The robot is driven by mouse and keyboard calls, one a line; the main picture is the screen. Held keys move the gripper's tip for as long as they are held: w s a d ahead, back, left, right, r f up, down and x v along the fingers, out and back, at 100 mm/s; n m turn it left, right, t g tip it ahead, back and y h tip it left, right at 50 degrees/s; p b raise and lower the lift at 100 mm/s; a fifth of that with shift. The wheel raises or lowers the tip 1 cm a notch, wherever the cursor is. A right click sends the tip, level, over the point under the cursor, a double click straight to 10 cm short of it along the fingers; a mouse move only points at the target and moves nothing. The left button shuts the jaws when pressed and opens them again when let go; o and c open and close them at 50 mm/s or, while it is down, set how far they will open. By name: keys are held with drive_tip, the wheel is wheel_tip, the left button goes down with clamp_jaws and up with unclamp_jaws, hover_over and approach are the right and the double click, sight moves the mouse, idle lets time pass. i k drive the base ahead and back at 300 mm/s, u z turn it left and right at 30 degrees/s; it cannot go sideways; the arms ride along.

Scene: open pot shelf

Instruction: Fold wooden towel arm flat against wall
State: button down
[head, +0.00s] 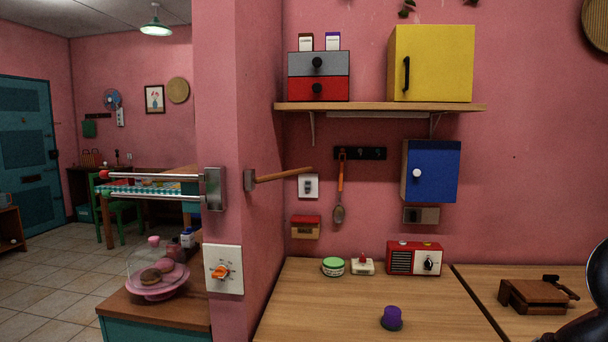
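The wooden towel arm (285,176) is a thin brown rod. It is hinged on a grey metal bracket (249,180) on the right-hand face of the pink wall corner. It sticks out from that face to the right, over the counter, and its free end shows near the white wall switch. My gripper's fingers do not show. Only a dark, rounded part that looks like my arm is at the lower right edge, well away from the towel arm.
Two metal rods (150,176) with red and green tips reach left from another bracket (214,188). A shelf (380,107), a blue cabinet (431,171) and a hanging ladle (340,190) are on the back wall. A purple-topped knob (392,318) and a radio (414,259) stand on the counter.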

sight(263, 179)
drive_tip(key=u, duration=0.3)
drive_tip(key=i, duration=1.1)
drive_tip(key=z, duration=0.35)
